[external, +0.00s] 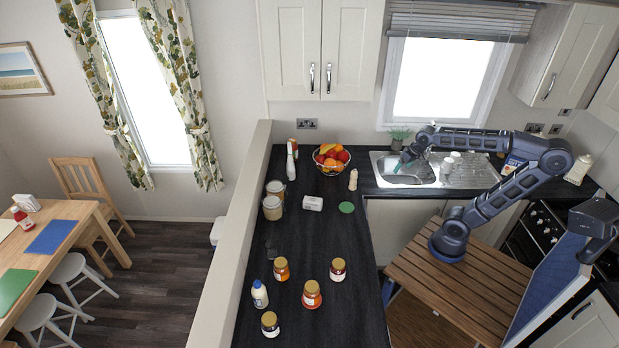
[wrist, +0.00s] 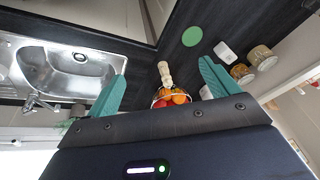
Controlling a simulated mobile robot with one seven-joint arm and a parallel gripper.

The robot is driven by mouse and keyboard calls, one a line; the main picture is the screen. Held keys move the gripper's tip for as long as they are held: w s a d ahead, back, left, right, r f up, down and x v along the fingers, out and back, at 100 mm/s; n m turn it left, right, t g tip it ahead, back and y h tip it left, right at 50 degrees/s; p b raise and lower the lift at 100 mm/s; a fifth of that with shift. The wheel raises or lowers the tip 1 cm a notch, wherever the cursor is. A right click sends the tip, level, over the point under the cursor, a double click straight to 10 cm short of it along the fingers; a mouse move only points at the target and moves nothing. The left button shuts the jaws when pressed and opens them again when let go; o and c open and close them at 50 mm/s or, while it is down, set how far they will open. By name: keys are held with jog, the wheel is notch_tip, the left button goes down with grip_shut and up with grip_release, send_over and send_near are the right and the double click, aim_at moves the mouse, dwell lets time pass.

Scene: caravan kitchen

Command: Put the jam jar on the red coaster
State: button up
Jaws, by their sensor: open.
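I see no red coaster; a round green coaster (external: 347,207) lies on the counter, also visible in the wrist view (wrist: 192,36). My gripper (external: 403,163) is over the sink area, far from the jars. In the wrist view its teal fingers (wrist: 163,70) are spread, with nothing between them.
A fruit bowl (external: 331,159), a pale bottle (external: 353,180), a white box (external: 313,203) and lidded canisters (external: 272,208) stand on the counter's far part. The sink (external: 403,167) lies right of the bowl. Counter around the green coaster is clear.

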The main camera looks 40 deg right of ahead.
jog(key=s+d+f+n, duration=0.1)
jog(key=s+d+f, duration=0.3)
jog(key=s+d, duration=0.3)
jog(key=shift+s+d+f+n+t+h, duration=0.3)
jog(key=shift+s+f+t+h, duration=0.1)
jog(key=shift+s, duration=0.55)
